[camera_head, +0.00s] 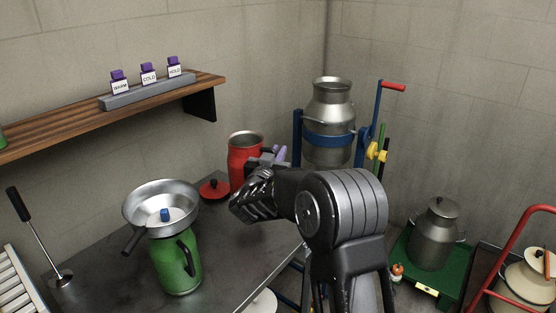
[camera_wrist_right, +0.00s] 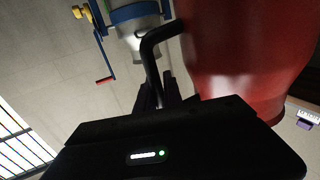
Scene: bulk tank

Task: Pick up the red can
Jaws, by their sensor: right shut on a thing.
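The red can (camera_head: 240,165) stands upright and open-topped at the back of the dark bench, with its black handle to the right. Its body also fills the right of the right wrist view (camera_wrist_right: 240,50). My right gripper (camera_head: 273,157) is at the can's right side and is shut on its handle (camera_wrist_right: 152,55). My right forearm hides part of the can's lower right side, and I cannot tell whether its base touches the bench. A red lid (camera_head: 214,189) with a black knob lies on the bench just left of the can. My left gripper is not in view.
A green can (camera_head: 176,265) with a metal strainer bowl (camera_head: 160,203) on top stands at the bench front. A wooden shelf (camera_head: 160,103) with small labelled bottles hangs behind. A steel churn (camera_head: 330,110) in a blue stand is right of the can. Bare bench lies between the cans.

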